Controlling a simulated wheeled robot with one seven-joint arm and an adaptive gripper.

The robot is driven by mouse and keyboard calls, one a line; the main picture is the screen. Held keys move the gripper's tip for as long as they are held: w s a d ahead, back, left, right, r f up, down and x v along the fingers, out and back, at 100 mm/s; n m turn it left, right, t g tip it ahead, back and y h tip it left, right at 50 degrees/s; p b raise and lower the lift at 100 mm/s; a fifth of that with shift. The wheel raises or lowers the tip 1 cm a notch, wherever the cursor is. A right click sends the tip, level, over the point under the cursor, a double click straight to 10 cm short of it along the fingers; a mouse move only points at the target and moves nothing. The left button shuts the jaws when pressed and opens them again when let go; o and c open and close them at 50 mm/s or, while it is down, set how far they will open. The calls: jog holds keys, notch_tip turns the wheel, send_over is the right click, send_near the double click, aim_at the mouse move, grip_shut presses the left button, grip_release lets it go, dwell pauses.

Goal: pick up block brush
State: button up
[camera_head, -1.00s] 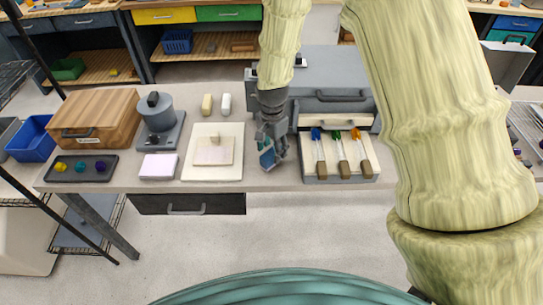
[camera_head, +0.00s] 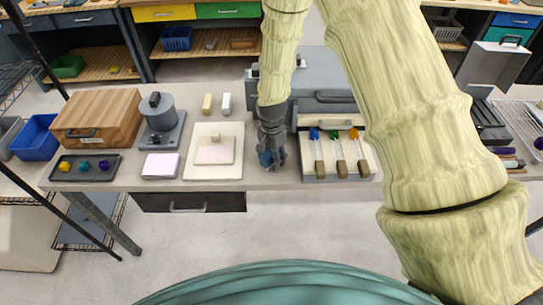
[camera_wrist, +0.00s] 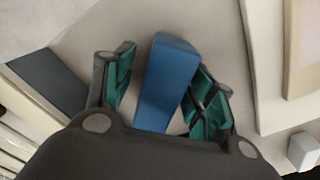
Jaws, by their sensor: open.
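A long blue block (camera_wrist: 168,80), which looks to be the block brush, shows in the wrist view between the two green-padded fingers of my gripper (camera_wrist: 163,82). The fingers are apart, one on each side of it; a small gap shows on the left, and I cannot tell whether the right finger touches. The gripper's palm hides the block's near end.
Right of my gripper is a tray (camera_head: 312,178) with several wooden-handled brushes. To the left is a white board (camera_head: 198,170) with a pale knobbed block (camera_head: 215,152). A grey case (camera_head: 340,70) stands behind. The table's front edge is close.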

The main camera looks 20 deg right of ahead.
aim_at(271, 152)
jog(key=c, duration=1.2)
jog(key=shift+r+b, duration=1.1)
jog(key=shift+r, duration=0.5)
jog(key=s+a+b, duration=0.1)
jog(key=s, duration=0.4)
jog(key=s+a+r+b, duration=0.1)
jog(key=s+b, duration=0.1)
jog(key=s, duration=0.3)
jog(key=s+a+b, duration=0.1)
jog(key=s+b, duration=0.1)
jog(key=s, duration=0.3)
jog(key=shift+s+a+r, duration=0.3)
jog(key=shift+r, duration=0.1)
jog(key=o, duration=0.4)
jog(key=shift+c, duration=1.1)
